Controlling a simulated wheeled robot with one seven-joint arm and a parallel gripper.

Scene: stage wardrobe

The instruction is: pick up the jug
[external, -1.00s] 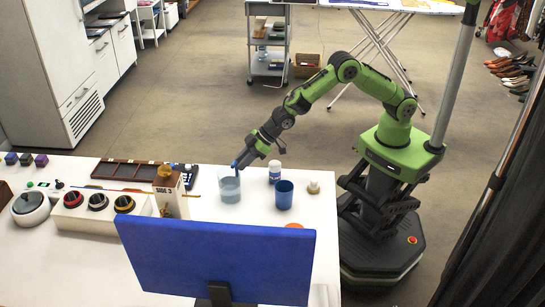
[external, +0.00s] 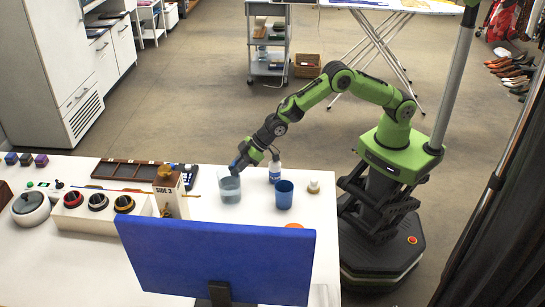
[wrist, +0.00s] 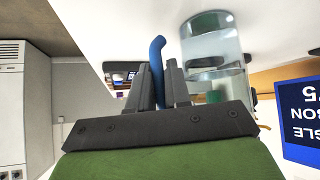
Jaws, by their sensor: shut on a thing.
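The jug (external: 229,188) is a clear container with a blue handle, standing near the far edge of the white table in the external view. In the wrist view its clear body (wrist: 213,48) shows at upper right, with a green patch at its end. My gripper (external: 238,166) is at the jug's far side. In the wrist view the blue handle (wrist: 157,62) lies between the two dark fingers of my gripper (wrist: 161,82), which are shut on it. I see no clear gap under the jug.
A blue cup (external: 284,195) and a white bottle (external: 275,174) stand right of the jug. A carton (external: 170,190) marked "SIDE 3" and a dark tray (external: 128,170) are to the left. A blue panel (external: 220,260) stands at the front.

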